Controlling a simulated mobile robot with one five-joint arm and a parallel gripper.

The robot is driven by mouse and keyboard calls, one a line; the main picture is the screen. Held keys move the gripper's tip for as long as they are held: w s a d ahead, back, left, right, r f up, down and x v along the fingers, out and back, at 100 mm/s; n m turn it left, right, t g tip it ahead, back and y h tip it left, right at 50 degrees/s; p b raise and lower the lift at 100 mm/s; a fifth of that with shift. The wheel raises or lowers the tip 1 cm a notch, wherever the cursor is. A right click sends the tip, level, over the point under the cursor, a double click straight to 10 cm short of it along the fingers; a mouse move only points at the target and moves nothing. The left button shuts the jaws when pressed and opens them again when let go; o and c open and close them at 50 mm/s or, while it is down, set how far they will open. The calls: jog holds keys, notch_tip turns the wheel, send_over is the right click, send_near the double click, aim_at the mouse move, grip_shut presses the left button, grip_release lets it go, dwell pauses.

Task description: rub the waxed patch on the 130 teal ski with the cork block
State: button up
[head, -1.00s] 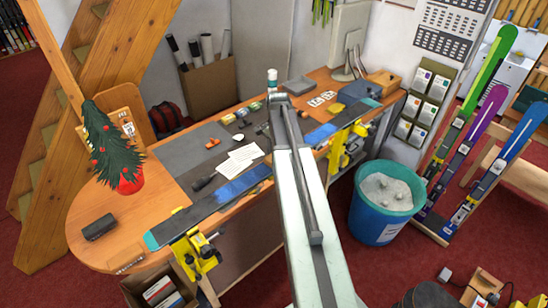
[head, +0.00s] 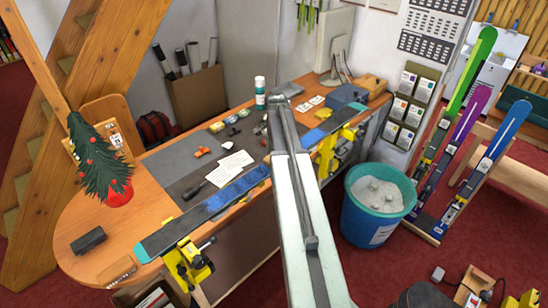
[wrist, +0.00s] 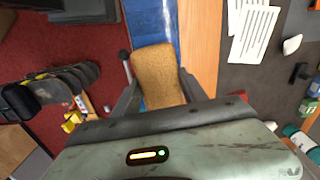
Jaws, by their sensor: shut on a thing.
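My gripper (wrist: 158,88) is shut on the tan cork block (wrist: 156,70) in the wrist view, with a dark finger on each side. The block is over the ski's blue patch (wrist: 150,22); I cannot tell whether they touch. In the head view the dark ski with teal ends (head: 168,238) lies along the bench's front edge, and its blue patch (head: 232,192) shows left of my arm. My arm crosses in front of the ski's middle and hides the gripper and the block there.
Yellow vises (head: 188,266) (head: 328,158) stand under the ski. The bench (head: 92,232) holds paper sheets (head: 232,165), a white-capped bottle (head: 260,92), a dark block (head: 88,241) and a small red-potted tree (head: 103,165). A blue bin (head: 372,218) stands at the right, before racked skis (head: 470,135).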

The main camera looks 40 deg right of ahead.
aim_at(314, 136)
jog(key=shift+w+d, duration=0.45)
jog(key=shift+d, duration=3.05)
jog(key=shift+w+d, duration=0.45)
jog(key=shift+d, duration=3)
jog(key=shift+w+d, duration=0.45)
jog(key=shift+d, duration=3.05)
jog(key=shift+w+d, duration=0.15)
jog(key=shift+d, duration=0.65)
jog(key=shift+w+d, duration=0.1)
jog(key=shift+d, duration=0.65)
jog(key=shift+d, duration=0.1)
jog(key=shift+w+d, duration=0.15)
jog(key=shift+d, duration=1.25)
jog(key=shift+a, duration=0.15)
jog(key=shift+a, duration=1.4)
jog(key=shift+s+a, duration=0.1)
jog(key=shift+s, duration=0.1)
